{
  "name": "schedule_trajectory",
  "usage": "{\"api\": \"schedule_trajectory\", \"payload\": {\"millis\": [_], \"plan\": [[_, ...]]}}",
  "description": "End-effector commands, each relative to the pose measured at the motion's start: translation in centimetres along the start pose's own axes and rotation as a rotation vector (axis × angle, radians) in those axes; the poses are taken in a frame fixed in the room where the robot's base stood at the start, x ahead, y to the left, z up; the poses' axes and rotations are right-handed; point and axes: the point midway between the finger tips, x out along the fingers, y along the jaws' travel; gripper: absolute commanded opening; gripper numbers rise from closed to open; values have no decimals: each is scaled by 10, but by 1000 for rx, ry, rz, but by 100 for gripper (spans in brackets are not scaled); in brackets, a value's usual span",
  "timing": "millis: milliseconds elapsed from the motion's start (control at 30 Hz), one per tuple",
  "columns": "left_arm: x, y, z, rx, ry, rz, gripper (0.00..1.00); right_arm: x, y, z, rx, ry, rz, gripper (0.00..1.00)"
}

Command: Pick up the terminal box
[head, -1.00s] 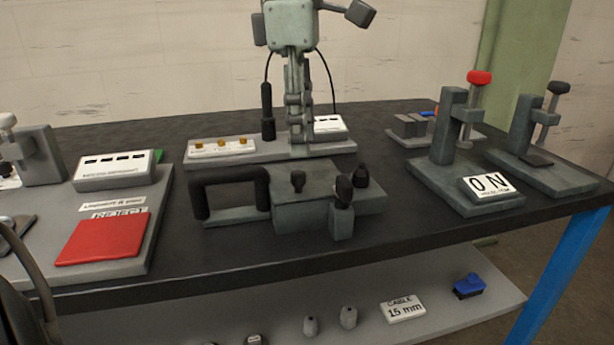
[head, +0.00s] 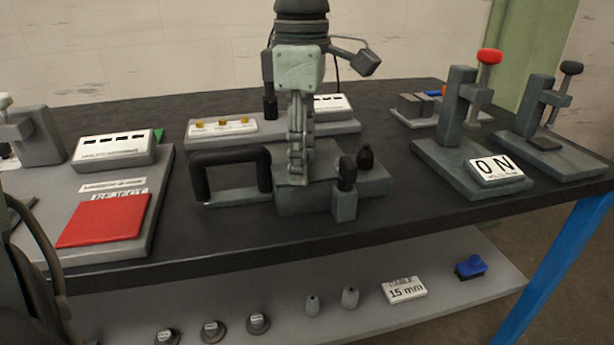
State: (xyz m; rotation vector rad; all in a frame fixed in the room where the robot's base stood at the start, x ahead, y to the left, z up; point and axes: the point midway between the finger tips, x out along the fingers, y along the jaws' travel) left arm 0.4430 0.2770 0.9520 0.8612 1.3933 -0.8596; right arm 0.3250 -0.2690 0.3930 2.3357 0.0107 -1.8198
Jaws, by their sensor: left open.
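A grey block-shaped box (head: 300,199) sits at the middle of the dark bench, near its front edge; it is the likeliest terminal box, though no label shows on it. Black knobs (head: 365,158) stand at its right end. My left gripper (head: 300,178) comes down from above with its fingers over the top of this box. The fingers are seen edge-on, one nearly behind the other, and are open. They hide the box's middle knob; whether they touch it I cannot tell. My right gripper is not in view.
A black handle (head: 230,160) stands just left of the box. A panel with yellow buttons (head: 222,126) is behind. A red reject pad (head: 104,220) lies left, clamp stands (head: 468,165) right. The lower shelf (head: 400,318) holds small parts and a blue piece (head: 470,267).

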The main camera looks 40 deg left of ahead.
Motion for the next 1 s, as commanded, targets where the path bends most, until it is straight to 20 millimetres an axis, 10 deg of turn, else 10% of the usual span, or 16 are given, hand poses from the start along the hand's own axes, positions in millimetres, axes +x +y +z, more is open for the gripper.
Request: {"api": "schedule_trajectory", "payload": {"millis": [400, 1000], "plan": [[0, 0, 0, 0, -1, 0, 0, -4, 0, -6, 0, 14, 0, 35], [-4, 1, 1, 0, -3, 6, 0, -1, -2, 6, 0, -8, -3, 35]]}}
